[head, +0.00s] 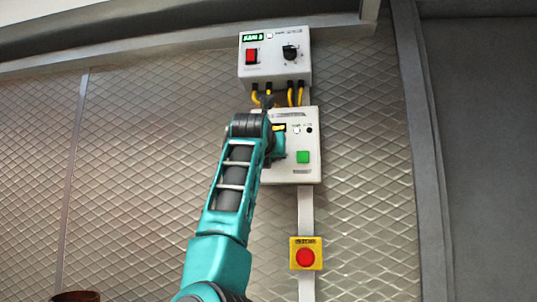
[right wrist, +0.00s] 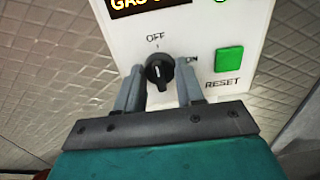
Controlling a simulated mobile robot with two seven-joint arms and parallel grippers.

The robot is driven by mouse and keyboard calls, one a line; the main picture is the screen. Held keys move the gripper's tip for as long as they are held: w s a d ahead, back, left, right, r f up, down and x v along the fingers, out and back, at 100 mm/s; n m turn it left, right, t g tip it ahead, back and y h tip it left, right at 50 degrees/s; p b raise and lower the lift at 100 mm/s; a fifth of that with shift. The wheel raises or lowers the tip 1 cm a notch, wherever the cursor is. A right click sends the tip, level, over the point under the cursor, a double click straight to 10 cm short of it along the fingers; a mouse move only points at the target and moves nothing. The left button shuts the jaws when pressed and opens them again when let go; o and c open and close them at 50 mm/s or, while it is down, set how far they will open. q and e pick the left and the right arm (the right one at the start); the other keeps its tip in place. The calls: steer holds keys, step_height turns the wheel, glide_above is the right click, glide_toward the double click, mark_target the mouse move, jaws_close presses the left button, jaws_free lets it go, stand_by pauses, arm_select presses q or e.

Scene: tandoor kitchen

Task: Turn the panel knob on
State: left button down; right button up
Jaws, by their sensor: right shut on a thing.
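The panel knob (right wrist: 158,72) is small and black, on a white panel (head: 306,147) marked OFF above the knob and ON to its right. The knob's ridge stands roughly upright under OFF; its exact angle is hard to read. My right gripper (right wrist: 161,80) has one grey finger on each side of the knob and is shut on it. In the head view my right arm reaches up from below, and its wrist and gripper (head: 277,149) hide the knob. My left gripper is not in view.
A green RESET button (right wrist: 229,60) is close to the right finger. An upper box (head: 274,70) with a red switch and black dial hangs above, joined by yellow cables (head: 291,95). A red emergency button (head: 305,257) is below. Free air lies right of the panel.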

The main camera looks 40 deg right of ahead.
steer(key=shift+m, duration=0.4)
steer(key=m+p, duration=0.5)
steer(key=m, duration=1.2)
steer(key=shift+p, duration=0.3)
stand_by(0.4)
steer(key=o, duration=1)
steer(key=shift+o, duration=0.2)
